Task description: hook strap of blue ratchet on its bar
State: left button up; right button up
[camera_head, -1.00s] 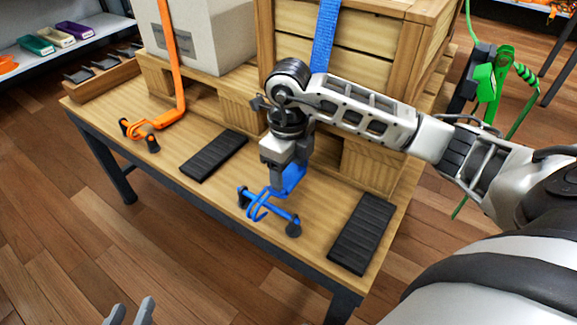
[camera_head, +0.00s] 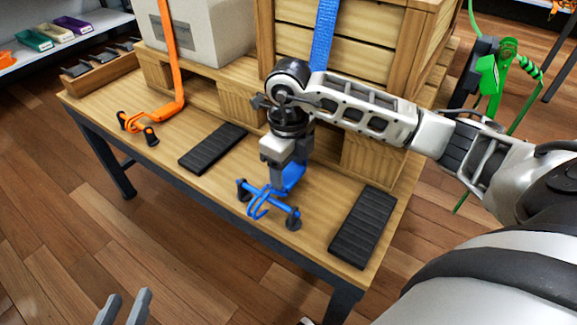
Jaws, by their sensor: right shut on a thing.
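The blue strap (camera_head: 324,38) comes down over the front of the wooden crate and passes behind my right arm. Its lower end shows as a blue piece (camera_head: 293,178) beside my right gripper (camera_head: 277,184), which is shut on it. A blue double-pronged wire hook (camera_head: 258,208) reaches forward from there across the blue bar (camera_head: 282,205). The bar is held between two dark posts at the table's front edge. I cannot tell whether the hook is seated around the bar or only over it. My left gripper (camera_head: 124,310) is open and empty, low at the left, away from the table.
An orange strap (camera_head: 172,50) runs down to an orange hook and bar (camera_head: 137,125) at the left. Black ridged pads (camera_head: 213,148) lie on either side of the blue bar. A green ratchet (camera_head: 492,75) hangs at the right. A grey box and wooden crate stand behind.

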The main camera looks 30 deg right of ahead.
jog(key=shift+d, duration=0.1)
jog(key=shift+w+d+f, duration=0.1)
jog(key=shift+w+d, duration=0.2)
jog(key=shift+d, duration=0.3)
jog(key=shift+w+d+b, duration=0.25)
jog(key=shift+d+b, duration=0.2)
jog(key=shift+d, duration=0.15)
jog(key=shift+w+d+f, duration=0.1)
jog(key=shift+d, duration=0.1)
